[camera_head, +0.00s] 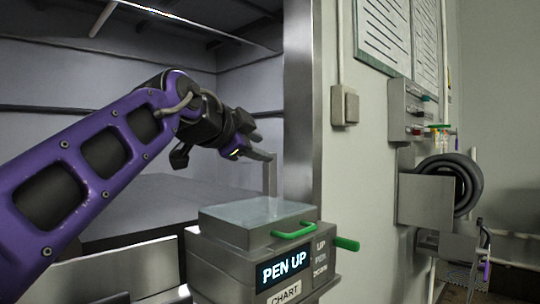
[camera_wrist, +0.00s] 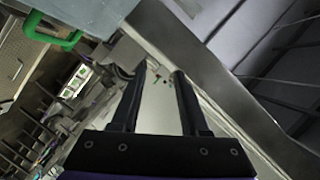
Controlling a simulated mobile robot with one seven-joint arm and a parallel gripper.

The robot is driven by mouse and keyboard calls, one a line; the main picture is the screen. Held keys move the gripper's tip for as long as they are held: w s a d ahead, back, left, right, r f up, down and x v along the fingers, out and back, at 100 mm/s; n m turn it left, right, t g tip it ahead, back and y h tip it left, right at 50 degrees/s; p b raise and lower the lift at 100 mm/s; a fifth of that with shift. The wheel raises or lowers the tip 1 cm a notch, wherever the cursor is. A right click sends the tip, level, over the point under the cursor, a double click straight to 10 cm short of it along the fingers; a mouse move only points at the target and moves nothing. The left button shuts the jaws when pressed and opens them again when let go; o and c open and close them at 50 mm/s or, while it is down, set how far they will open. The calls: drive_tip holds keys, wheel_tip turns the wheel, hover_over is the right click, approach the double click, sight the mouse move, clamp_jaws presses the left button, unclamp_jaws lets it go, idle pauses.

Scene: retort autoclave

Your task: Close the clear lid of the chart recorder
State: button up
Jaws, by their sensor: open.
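The chart recorder (camera_head: 240,262) is a grey box at the bottom centre of the head view, with a display reading "PEN UP". Its clear lid (camera_head: 250,212) appears to lie flat and level over the top. A green handle (camera_head: 293,230) is at the lid's front edge. In the wrist view the handle (camera_wrist: 55,38) and part of the lid (camera_wrist: 25,12) show at the upper left, outside the fingers. My gripper (camera_head: 262,155) is above and behind the recorder, apart from the lid. Its two fingers (camera_wrist: 160,72) are open with nothing between them.
A second green grip (camera_head: 347,244) sticks out at the recorder's right side. A metal post (camera_head: 303,110) stands behind it. On the wall at right are a control box (camera_head: 412,110) and a coiled dark hose (camera_head: 450,185). The open chamber lies behind my arm.

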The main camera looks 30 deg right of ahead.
drive_tip(key=v, duration=1)
drive_tip(key=shift+s, duration=0.2)
drive_tip(key=shift+a, duration=0.15)
